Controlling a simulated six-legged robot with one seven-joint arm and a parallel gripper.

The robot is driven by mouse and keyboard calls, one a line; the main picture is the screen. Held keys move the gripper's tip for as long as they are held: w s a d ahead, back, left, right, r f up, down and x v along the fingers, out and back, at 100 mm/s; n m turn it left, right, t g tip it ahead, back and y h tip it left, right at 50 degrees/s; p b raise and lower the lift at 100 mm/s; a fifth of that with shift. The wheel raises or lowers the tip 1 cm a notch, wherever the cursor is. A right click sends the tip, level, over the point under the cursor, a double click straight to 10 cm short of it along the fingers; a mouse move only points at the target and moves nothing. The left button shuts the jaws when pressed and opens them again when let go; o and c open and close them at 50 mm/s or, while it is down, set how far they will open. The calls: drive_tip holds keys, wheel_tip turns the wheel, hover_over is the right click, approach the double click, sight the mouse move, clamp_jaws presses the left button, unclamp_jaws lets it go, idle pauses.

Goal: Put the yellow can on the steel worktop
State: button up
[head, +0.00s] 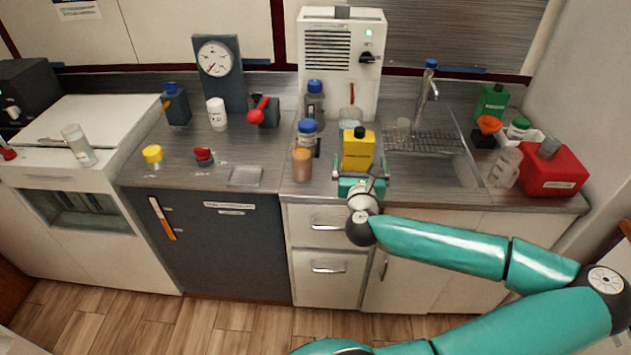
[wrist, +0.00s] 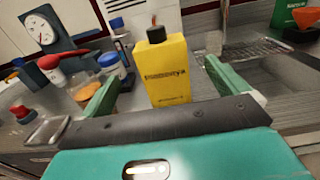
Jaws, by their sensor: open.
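The yellow can (head: 358,150) has a black cap and stands upright on the steel worktop (head: 262,155), near its front edge and left of the sink. In the wrist view the yellow can (wrist: 168,72) is in the middle, in front of my gripper (wrist: 157,85), with one green finger to its left and one to its right. My gripper (head: 360,178) also shows in the head view, just in front of the can. The fingers are apart and I see no contact with the can. The can's lower front is partly hidden by my gripper in the head view.
An orange-brown jar (head: 302,165) and a blue-capped white bottle (head: 307,135) stand close left of the can. The sink (head: 430,170) with its tap (head: 424,95) lies to the right. A red container (head: 553,170) stands at the far right. A clear flat dish (head: 245,176) lies front left.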

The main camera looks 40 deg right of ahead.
drive_tip(key=w+a+f+n+y, duration=0.3)
drive_tip(key=a+n, duration=0.1)
drive_tip(key=w+a+f+n+t+y, duration=0.1)
drive_tip(key=w+a+f+n+y, duration=0.2)
drive_tip(key=a+n, duration=0.1)
drive_tip(key=w+a+f+n+y, duration=0.3)
drive_tip(key=a+n, duration=0.2)
drive_tip(key=a, duration=0.1)
drive_tip(key=shift+w+t, duration=0.3)
drive_tip(key=shift+w, duration=0.1)
drive_tip(key=a+f+n+g+y, duration=0.4)
drive_tip(key=a+f+n+g, duration=0.15)
drive_tip(key=a+n, duration=0.65)
drive_tip(key=s+a+r+n, duration=0.5)
drive_tip(key=r+n, duration=0.2)
drive_tip(key=r, duration=0.2)
drive_tip(key=s+a+r+n+g, duration=0.1)
drive_tip(key=s+a+r+n, duration=0.4)
drive_tip(key=r+n, duration=0.2)
drive_tip(key=s+a+r+n+g, duration=0.1)
drive_tip(key=s+a+r+n, duration=0.4)
drive_tip(key=r, duration=0.6)
drive_tip(key=shift+s+n+y, duration=0.3)
drive_tip(key=shift+s+n, duration=0.05)
drive_tip(key=shift+n, duration=0.55)
